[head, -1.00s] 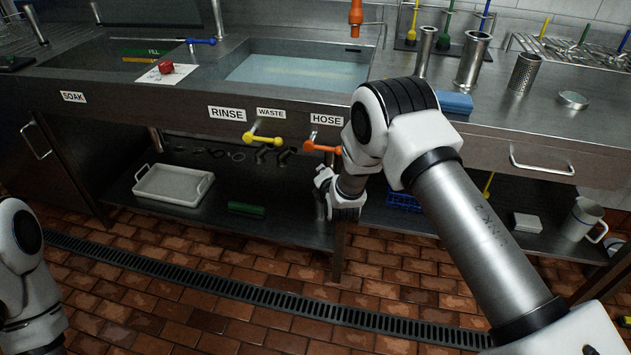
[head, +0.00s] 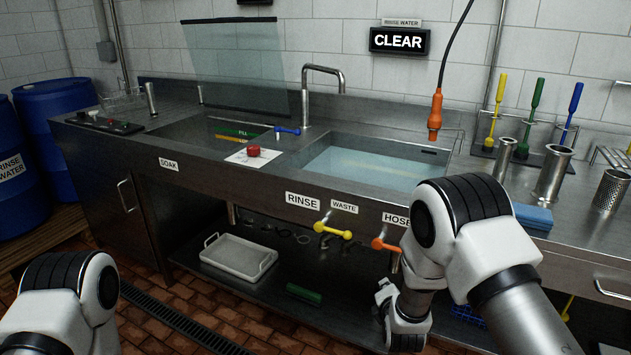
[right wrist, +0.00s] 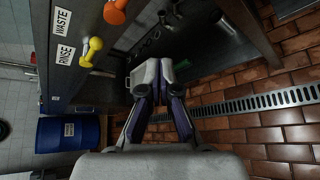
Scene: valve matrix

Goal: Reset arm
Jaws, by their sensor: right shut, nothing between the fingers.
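My right arm reaches down in front of the sink counter in the head view. Its gripper (head: 386,296) is below the orange HOSE valve handle (head: 384,245), partly hidden by my wrist. In the right wrist view the right gripper (right wrist: 157,72) is shut and empty, apart from the orange handle (right wrist: 116,11) and the yellow valve handle (right wrist: 91,51). The yellow handle also shows in the head view (head: 333,229), under the WASTE label. My left arm (head: 62,305) is at the lower left; its gripper is out of view.
A white tray (head: 237,257) sits on the lower shelf. A blue handle (head: 288,130) and red knob (head: 253,150) are on the counter. The sink (head: 375,166) holds clear-looking water, and a sign (head: 399,40) reads CLEAR. Blue barrels (head: 61,125) stand at left.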

